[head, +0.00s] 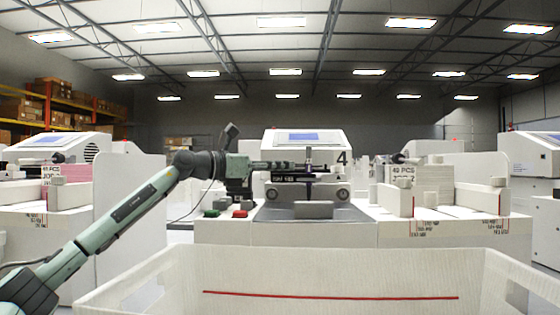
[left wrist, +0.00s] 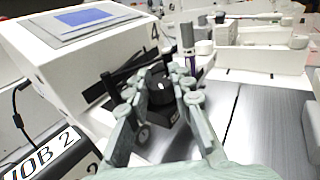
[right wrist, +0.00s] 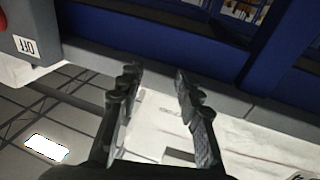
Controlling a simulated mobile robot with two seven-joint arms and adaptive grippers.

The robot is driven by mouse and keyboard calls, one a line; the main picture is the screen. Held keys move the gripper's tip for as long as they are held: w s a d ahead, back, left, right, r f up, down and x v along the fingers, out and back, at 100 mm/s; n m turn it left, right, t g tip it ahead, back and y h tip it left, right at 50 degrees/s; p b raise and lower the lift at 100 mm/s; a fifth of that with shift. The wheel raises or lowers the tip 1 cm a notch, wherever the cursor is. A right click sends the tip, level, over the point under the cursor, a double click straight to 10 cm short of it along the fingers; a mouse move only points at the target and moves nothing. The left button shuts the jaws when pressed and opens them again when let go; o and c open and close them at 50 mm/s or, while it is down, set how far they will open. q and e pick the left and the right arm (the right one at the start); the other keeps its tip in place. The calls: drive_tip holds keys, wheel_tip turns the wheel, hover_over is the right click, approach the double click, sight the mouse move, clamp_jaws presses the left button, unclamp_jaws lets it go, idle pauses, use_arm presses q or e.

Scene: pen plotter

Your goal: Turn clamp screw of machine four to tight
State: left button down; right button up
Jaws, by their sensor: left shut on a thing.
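Machine four (head: 300,142) is a white pen plotter with a blue screen and a "4" on its front; it also fills the left of the left wrist view (left wrist: 75,50). Its clamp screw shows as a black knob with a white mark (left wrist: 159,92). My left gripper (left wrist: 160,82) has its fingers on either side of this knob, shut on it. In the head view the left gripper (head: 300,168) reaches in from the left, in front of the machine, and the knob is hard to make out. My right gripper (right wrist: 157,75) is open and empty, away from the machine.
A pen with a silver top and purple body (left wrist: 188,45) stands close beyond the left fingers. A green and a red button (head: 239,214) sit left of the machine's bed. A large white bin (head: 330,270) is in front. Paper stacks (head: 434,182) stand at right.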

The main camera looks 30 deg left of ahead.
use_arm(q)
drive_tip(key=shift+f+m+g+h, duration=0.1)
drive_tip(key=shift+m+g+h, duration=0.4)
drive_tip(key=shift+m+h, duration=0.3)
use_arm(e)
drive_tip(key=f, duration=0.1)
drive_tip(key=d+f+g+h, duration=0.1)
drive_tip(key=f, duration=0.1)
drive_tip(key=shift+w+d+f, duration=0.15)
use_arm(q)
drive_tip(key=c, duration=1.3)
unclamp_jaws()
drive_tip(key=v, duration=1)
drive_tip(key=shift+s+a+f, duration=0.15)
drive_tip(key=shift+s+a, duration=0.4)
drive_tip(key=shift+s, duration=0.3)
